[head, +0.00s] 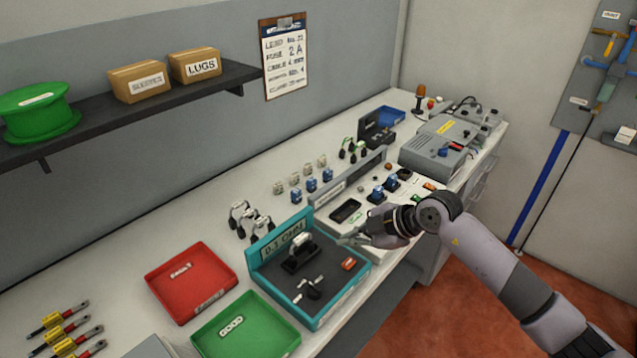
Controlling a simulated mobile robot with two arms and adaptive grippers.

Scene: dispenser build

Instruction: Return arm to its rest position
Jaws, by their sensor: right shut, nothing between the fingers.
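My right arm comes in from the lower right of the head view. Its gripper (352,239) is shut and empty. It points left, in front of the grey panel with small parts and by the right edge of the teal-framed station (257,250). I cannot tell whether it touches anything. The station has a dark bed with a black-and-white fixture, a small black part and an orange piece on it. My left gripper is not in view.
A red tray (165,292) and a green tray (281,340) lie left of the station. Several blue and grey parts stand along the bench behind it. Grey boxed equipment (430,155) fills the far end. The floor (440,320) right of the bench is clear.

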